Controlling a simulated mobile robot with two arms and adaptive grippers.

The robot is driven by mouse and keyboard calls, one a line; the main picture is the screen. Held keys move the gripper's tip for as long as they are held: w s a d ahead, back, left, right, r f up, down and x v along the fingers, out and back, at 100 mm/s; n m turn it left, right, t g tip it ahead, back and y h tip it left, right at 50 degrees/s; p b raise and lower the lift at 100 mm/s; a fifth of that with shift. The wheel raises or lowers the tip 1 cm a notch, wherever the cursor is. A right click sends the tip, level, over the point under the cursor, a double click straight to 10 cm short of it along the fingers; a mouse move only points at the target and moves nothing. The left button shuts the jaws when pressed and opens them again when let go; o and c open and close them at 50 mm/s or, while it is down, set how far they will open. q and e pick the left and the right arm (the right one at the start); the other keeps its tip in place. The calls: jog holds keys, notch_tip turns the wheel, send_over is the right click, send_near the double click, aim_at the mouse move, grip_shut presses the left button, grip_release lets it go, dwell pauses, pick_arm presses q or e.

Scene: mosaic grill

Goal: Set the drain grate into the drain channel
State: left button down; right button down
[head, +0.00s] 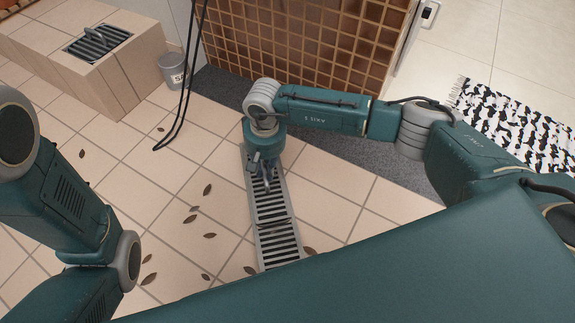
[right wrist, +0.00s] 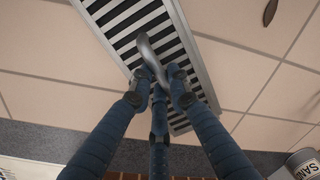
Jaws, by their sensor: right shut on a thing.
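The long slatted drain grate (head: 265,205) lies along the drain channel (head: 298,235) in the tiled floor, its dark slots showing between light metal bars. My right gripper (head: 266,178) points down over its upper half. In the right wrist view, the gripper (right wrist: 158,88) is shut on a curved grey handle (right wrist: 148,50) above the slatted grate (right wrist: 128,28). The fingers hide part of the handle and bars. I cannot tell whether the grate sits flush or slightly above the channel. My left gripper is out of view.
A tiled block (head: 75,65) with a handled grate (head: 95,42) stands upper left. A grey bucket (head: 172,68) and hanging black cables (head: 187,75) are nearby. Dry leaves (head: 207,189) dot the floor.

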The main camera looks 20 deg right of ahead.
jog(key=shift+f, duration=0.25)
jog(key=c, duration=1.6)
grip_release()
jog(key=shift+o, duration=0.2)
jog(key=shift+s, duration=0.15)
jog(key=d+r, duration=0.6)
jog(key=r, duration=0.6)
jog(key=shift+s+d+m, duration=0.3)
jog(key=shift+s+m, duration=0.1)
jog(key=shift+s, duration=0.05)
jog(key=shift+r, duration=0.1)
